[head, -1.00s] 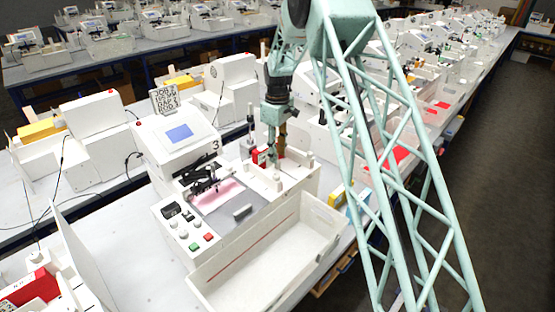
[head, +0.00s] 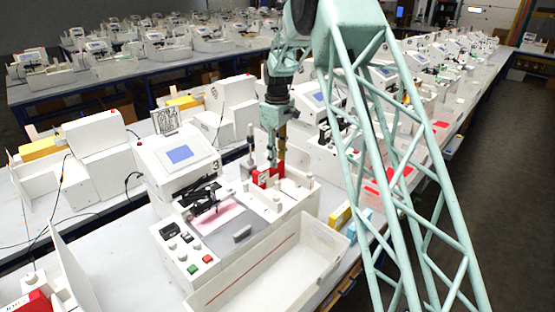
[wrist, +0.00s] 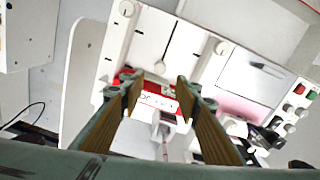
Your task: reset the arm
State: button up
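My gripper (head: 277,160) hangs from my pale green arm over the back right part of the white plotter marked 3 (head: 195,158). In the wrist view my gripper (wrist: 154,85) shows two brown-padded fingers spread well apart, with nothing held between them. The same red block shows in the head view (head: 268,177), just below the fingertips. I cannot tell the exact height between them.
A white open tray (head: 316,238) stands along the plotter's front right side. Similar machines crowd the benches behind and to the right. A grey floor aisle (head: 480,180) lies at the right.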

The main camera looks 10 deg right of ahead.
jog(key=s+r+m+t+b, duration=0.1)
jog(key=s+r+m+b, duration=0.15)
jog(key=s+r, duration=1.05)
jog(key=s+r+m+t+b, duration=0.15)
jog(key=s+r+b, duration=0.25)
jog(key=s+r, duration=0.85)
jog(key=s+d+f+m+b, duration=0.1)
jog(key=s+f+m+b, duration=0.2)
jog(key=s, duration=2)
jog(key=s+f+m+b, duration=0.1)
jog(key=s+f, duration=0.2)
jog(key=s, duration=0.6)
jog(key=s+f+m+t+b, duration=0.1)
jog(key=s+f, duration=0.3)
jog(key=s, duration=0.5)
jog(key=shift+b, duration=0.3)
